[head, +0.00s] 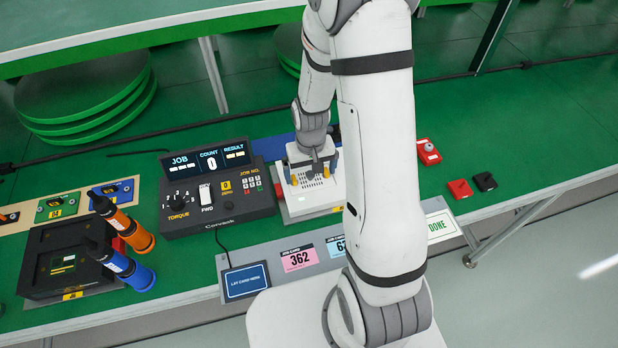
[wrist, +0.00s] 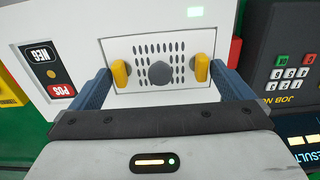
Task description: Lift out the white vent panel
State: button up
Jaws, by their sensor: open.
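The white vent panel (wrist: 159,48) shows in the wrist view, set in the face of a white unit (wrist: 55,30). It has rows of dark slots, a round grey knob (wrist: 160,73) in the middle and a yellow tab at each side. My gripper (wrist: 163,85) is open, its two blue-grey fingers at the left and right edges of the panel near the yellow tabs. I cannot tell whether the fingers touch it. In the head view my gripper (head: 312,165) is over the white unit (head: 322,194), and my arm hides part of it.
A torque controller (head: 218,187) with a display and keypad stands left of the unit. Two screwdrivers, orange (head: 125,225) and blue (head: 122,265), stand further left. Job cards (head: 298,258) lie in front. A red device (head: 428,152) and red and black blocks (head: 460,188) lie to the right.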

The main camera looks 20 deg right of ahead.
jog(key=shift+c, duration=0.6)
jog(key=c, duration=0.6)
